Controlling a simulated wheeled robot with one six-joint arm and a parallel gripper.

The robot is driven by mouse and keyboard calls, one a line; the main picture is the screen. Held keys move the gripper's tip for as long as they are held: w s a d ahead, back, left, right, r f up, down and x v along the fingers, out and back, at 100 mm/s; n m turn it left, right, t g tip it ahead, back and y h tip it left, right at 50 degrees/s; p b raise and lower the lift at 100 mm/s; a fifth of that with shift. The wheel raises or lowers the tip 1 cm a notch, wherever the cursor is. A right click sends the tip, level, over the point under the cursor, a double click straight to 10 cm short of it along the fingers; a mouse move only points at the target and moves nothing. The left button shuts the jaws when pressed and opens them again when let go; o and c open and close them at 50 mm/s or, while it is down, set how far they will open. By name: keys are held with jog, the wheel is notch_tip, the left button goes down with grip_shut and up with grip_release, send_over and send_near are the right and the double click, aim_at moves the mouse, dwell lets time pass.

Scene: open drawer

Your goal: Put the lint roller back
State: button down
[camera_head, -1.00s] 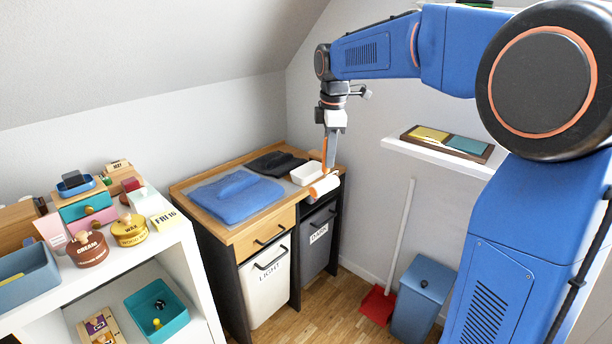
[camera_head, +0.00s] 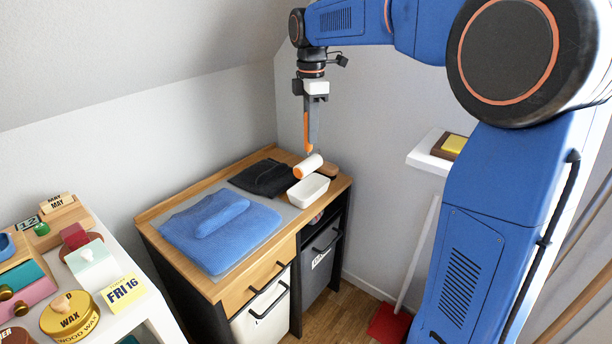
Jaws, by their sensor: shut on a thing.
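The lint roller has an orange handle and a white roll (camera_head: 310,165). My gripper (camera_head: 309,122) points down and is shut on the orange handle. The roll hangs below it, tilted, over the back right of the wooden counter (camera_head: 180,198). A white open tray (camera_head: 309,190) stands on the counter just in front of and below the roll. In this view the roll's end is close above the tray's back edge; I cannot tell whether they touch.
A blue folded garment (camera_head: 222,232) and a black one (camera_head: 265,178) lie on the counter. A small wooden piece (camera_head: 329,170) lies behind the tray. A white wall shelf (camera_head: 428,156) juts out at right. A cluttered white shelf unit (camera_head: 130,300) stands at front left.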

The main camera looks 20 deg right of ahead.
aim_at(310, 154)
notch_tip(310, 154, down, 9)
jog(key=shift+r, duration=0.1)
dwell(0.4)
jog(key=c, duration=1.6)
grip_release()
jog(key=shift+c, duration=0.2)
notch_tip(310, 154, up, 12)
jog(key=s+d+f+m+t, duration=0.1)
jog(key=s+d+m, duration=0.3)
jog(key=s, duration=0.6)
jog(key=s+d+f+m+t, duration=0.1)
jog(key=s+f+m+t, duration=0.1)
jog(key=s+f+m, duration=0.5)
jog(key=s+d+f+m+t, duration=0.1)
jog(key=s+f+m, duration=0.6)
jog(key=s, duration=0.9)
jog(key=shift+s+d+f+t, duration=0.25)
jog(key=shift+s+f+t, duration=0.05)
jog(key=shift+f+t, duration=0.15)
